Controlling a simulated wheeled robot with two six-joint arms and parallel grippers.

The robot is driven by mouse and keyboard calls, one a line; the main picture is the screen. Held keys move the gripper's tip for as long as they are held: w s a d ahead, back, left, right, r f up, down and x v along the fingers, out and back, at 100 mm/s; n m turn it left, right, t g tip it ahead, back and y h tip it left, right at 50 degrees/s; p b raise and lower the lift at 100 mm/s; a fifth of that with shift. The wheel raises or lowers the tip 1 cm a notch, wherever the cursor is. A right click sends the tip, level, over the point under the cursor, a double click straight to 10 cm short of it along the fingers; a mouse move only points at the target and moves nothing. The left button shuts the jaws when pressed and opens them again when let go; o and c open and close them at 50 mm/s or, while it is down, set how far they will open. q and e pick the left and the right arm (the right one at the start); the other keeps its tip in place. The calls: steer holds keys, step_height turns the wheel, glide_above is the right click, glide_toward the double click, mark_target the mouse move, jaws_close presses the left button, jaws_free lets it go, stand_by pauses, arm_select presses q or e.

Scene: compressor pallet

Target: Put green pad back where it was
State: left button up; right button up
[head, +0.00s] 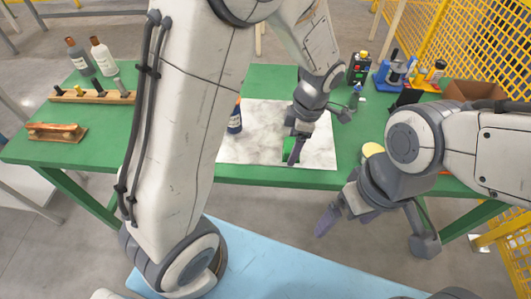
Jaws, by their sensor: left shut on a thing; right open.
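The green pad (288,156) is on or just above the white marbled sheet (262,125) near the front edge of the green table. My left gripper (295,149) reaches down and is shut on the green pad, covering part of it. I cannot tell whether the pad touches the sheet. My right gripper (346,213) is open and empty in front of the table's front edge.
A dark blue bottle (235,118) stands on the sheet, partly behind my arm. At left are two bottles (102,56), a wooden rack (92,97) and a wooden brush (55,132). A control box (359,68), blue holder (391,73) and yellow disc (373,149) are at right.

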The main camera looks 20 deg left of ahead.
arm_select(q)
steer(key=p, duration=0.2)
glide_above(264, 154)
steer(key=f, duration=0.6)
steer(key=shift+d, duration=0.25)
step_height(264, 154, down, 4)
steer(key=shift+f, duration=0.15)
steer(key=o, duration=1.5)
